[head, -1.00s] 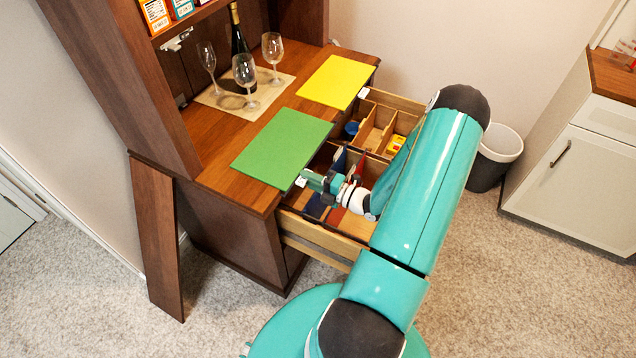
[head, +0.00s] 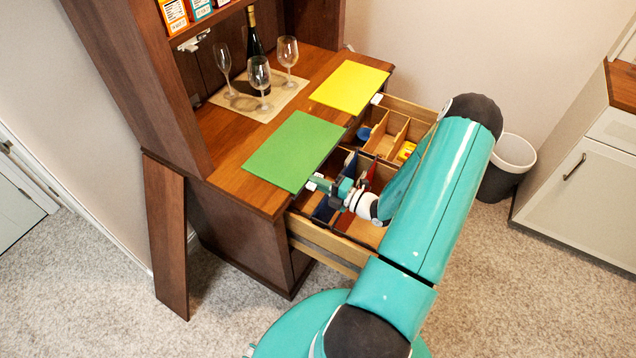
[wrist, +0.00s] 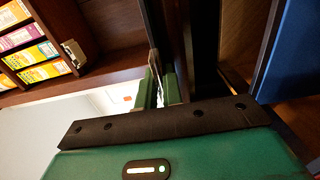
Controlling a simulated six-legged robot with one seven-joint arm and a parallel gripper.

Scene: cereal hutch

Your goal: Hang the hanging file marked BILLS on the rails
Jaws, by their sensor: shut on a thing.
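The green file (head: 293,150) lies flat on the hutch counter, its near corner at the edge above the open drawer. A white tab (head: 311,186) shows at that corner; its marking is too small to read. My gripper (head: 322,185) is at this tab side, shut on what looks like the green file's edge. In the wrist view the fingers (wrist: 160,90) close on something thin seen edge-on. A yellow file (head: 349,86) with a white tab lies farther back. The rails are hard to make out in the drawer (head: 330,243), partly behind my arm.
Blue (head: 350,168) and red (head: 369,174) panels stand in the drawer; the blue one fills the wrist view's right side (wrist: 290,60). Wine glasses (head: 260,76) and a bottle (head: 254,38) stand on a mat. A bin (head: 508,165) stands beyond.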

